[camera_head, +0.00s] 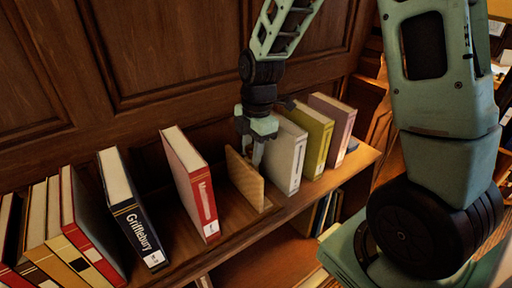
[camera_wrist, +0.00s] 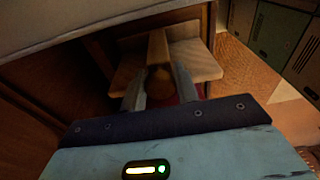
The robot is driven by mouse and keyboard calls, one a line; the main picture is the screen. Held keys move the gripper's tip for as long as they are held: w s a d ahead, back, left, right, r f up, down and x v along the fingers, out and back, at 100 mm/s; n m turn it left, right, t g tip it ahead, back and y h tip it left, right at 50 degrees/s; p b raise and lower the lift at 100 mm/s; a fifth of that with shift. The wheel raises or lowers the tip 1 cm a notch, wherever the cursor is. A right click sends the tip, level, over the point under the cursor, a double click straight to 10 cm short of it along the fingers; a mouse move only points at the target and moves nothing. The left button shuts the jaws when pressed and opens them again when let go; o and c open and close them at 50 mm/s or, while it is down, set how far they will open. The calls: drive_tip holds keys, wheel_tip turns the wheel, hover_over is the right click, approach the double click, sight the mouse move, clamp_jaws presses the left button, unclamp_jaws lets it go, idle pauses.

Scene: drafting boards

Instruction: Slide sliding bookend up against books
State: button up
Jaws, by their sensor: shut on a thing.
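The sliding bookend (camera_head: 244,180) is a light tan wooden upright panel on a base, standing on the shelf between a red book (camera_head: 190,180) and a grey-white book (camera_head: 288,155). There is a gap between the bookend and the red book. My gripper (camera_head: 257,154) reaches down at the bookend's right side, close to the grey-white book. In the wrist view the fingers (camera_wrist: 160,88) are closed around a part of the bookend (camera_wrist: 158,48), whose pale base spreads out beyond. The exact contact is dark and partly hidden.
Olive (camera_head: 315,142) and mauve (camera_head: 333,125) books stand right of the grey-white one. A dark Griffiebury book (camera_head: 131,208) and several leaning books stand at the left. Wooden panelling (camera_head: 180,50) rises behind the shelf (camera_head: 235,228). Its front edge is open.

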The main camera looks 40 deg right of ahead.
drive_tip(key=shift+a, duration=2.35)
drive_tip(key=a, duration=0.6)
drive_tip(key=shift+p, duration=0.3)
drive_tip(key=a, duration=0.6)
drive_tip(key=shift+a, duration=0.15)
drive_tip(key=shift+a, duration=3)
